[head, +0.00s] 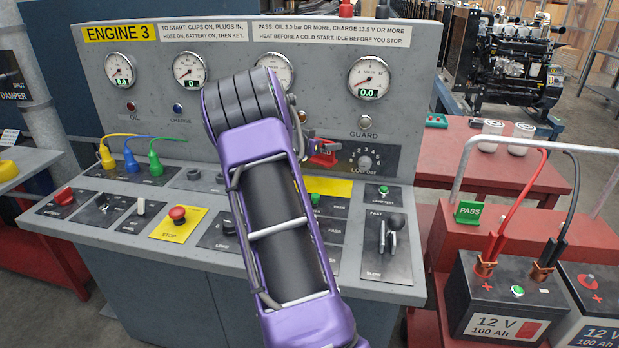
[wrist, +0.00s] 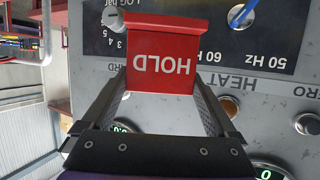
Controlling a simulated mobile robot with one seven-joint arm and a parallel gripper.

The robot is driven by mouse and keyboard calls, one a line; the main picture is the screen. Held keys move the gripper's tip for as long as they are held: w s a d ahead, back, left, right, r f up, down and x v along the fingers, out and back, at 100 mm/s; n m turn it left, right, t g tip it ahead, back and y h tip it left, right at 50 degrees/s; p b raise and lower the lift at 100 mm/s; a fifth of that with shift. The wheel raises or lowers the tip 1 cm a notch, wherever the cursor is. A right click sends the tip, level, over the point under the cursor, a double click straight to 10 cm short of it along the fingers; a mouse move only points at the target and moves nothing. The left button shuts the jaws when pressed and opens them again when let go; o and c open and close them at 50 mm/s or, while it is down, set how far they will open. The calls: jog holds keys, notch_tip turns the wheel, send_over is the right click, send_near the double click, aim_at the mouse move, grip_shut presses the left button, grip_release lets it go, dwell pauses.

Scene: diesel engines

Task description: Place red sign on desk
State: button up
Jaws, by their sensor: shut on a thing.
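The red sign (wrist: 162,62), lettered HOLD, sits between the two fingers of my gripper (wrist: 161,82) in the wrist view. The lettering is upside down there. My gripper is shut on it. In the head view a small red part of the sign (head: 325,159) shows to the right of my purple arm, in front of the upright gauge panel, near the GUARD label. My arm hides most of the gripper there. The grey desk (head: 125,228) of Engine 3 spreads below, with its sloped top crowded with controls. I cannot tell whether the sign touches the panel.
Control plates, a red stop button (head: 178,214) and lever switches (head: 390,232) fill the desk top. Coloured cables (head: 130,150) rise at the left. At the right stand a red trolley (head: 445,240) with a green PASS sign (head: 468,212) and a battery (head: 505,300).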

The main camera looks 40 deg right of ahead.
jog(key=shift+w, duration=0.35)
notch_tip(320, 180, down, 10)
jog(key=shift+r+b, duration=0.1)
jog(key=shift+b, duration=0.8)
jog(key=o, duration=1)
jog(key=shift+f, duration=0.2)
jog(key=shift+r, duration=0.25)
jog(key=v, duration=1.2)
jog(key=shift+p, duration=0.3)
